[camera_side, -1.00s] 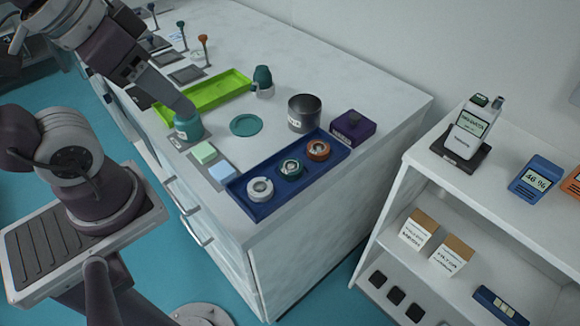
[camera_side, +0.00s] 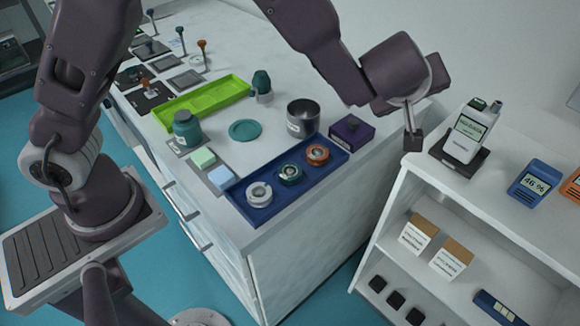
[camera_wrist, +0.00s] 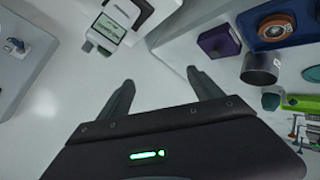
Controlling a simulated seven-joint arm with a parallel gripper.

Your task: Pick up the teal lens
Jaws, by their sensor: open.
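The teal lens (camera_side: 289,173) is a round ringed piece in the middle of the blue tray (camera_side: 262,212), between a pale grey lens (camera_side: 259,194) and an orange lens (camera_side: 317,154). My gripper (camera_side: 412,142) is open and empty, well to the right of the tray, in front of the white handheld meter. In the wrist view my gripper (camera_wrist: 163,88) shows two spread fingers with nothing between them. The orange lens also shows there at the top right; I cannot make out the teal lens in that view.
A purple box (camera_side: 353,132) and a metal cup (camera_side: 303,118) stand behind the tray. A teal disc (camera_side: 245,130), teal jar (camera_side: 187,129) and green tray (camera_side: 202,101) are farther left. The white meter (camera_side: 466,135) stands on the right shelf, close to my gripper.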

